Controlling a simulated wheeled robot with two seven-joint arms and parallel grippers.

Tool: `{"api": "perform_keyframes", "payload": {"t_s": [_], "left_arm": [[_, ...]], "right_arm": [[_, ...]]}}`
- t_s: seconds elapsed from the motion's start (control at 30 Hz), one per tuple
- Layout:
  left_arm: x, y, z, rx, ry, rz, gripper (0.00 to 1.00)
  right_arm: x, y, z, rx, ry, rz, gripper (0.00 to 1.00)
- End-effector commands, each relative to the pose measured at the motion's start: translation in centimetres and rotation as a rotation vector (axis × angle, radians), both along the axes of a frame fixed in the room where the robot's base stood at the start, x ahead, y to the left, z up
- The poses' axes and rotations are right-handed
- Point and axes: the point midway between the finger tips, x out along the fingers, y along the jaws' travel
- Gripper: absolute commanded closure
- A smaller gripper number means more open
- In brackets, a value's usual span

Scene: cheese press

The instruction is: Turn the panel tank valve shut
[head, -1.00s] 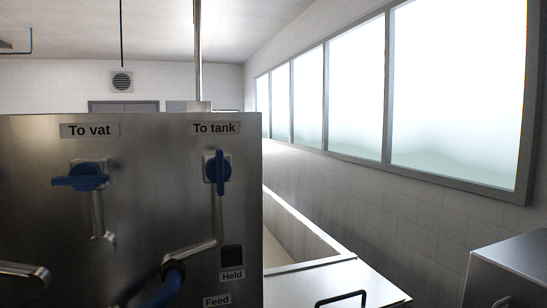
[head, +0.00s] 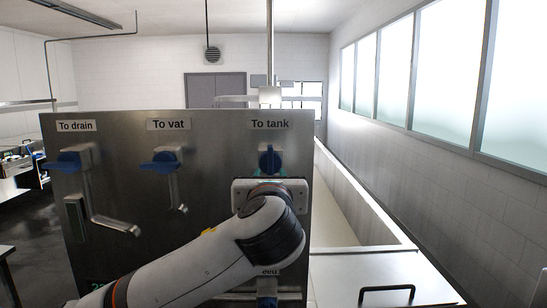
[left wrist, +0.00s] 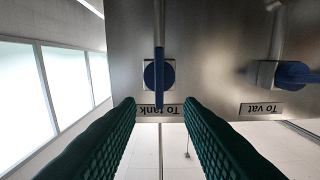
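The tank valve (head: 269,158) sits below the "To tank" label (head: 269,125) on the steel panel. Its blue handle stands upright, in line with its pipe. In the left wrist view, which is upside down, the tank valve (left wrist: 159,76) shows between and beyond the green fingers. My left gripper (head: 270,174) is in front of the panel, just below the handle in the head view. In the left wrist view the left gripper (left wrist: 158,103) is open and empty, its fingers apart on either side of the handle's line. My right gripper is not in view.
The vat valve (head: 167,162) and the drain valve (head: 69,161) have blue handles lying crosswise. The vat valve also shows in the left wrist view (left wrist: 290,73). Bent pipes stick out from the panel. A long trough (head: 365,205) stands to the right of the panel.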

Motion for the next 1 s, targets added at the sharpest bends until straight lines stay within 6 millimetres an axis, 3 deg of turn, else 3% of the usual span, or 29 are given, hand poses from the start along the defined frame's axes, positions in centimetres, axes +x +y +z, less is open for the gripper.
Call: {"api": "perform_keyframes", "payload": {"t_s": [0.5,0.7,1.0], "left_arm": [[9.5,0.0,0.3,-0.004,0.005,0.001,0.66],[11.0,0.0,0.0,-0.005,0.003,0.0,0.66],[11.2,0.0,-0.1,-0.005,0.002,0.0,0.66]], "right_arm": [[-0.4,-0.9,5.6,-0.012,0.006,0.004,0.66],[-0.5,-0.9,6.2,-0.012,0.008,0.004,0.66],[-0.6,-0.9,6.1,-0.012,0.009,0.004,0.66]]}}
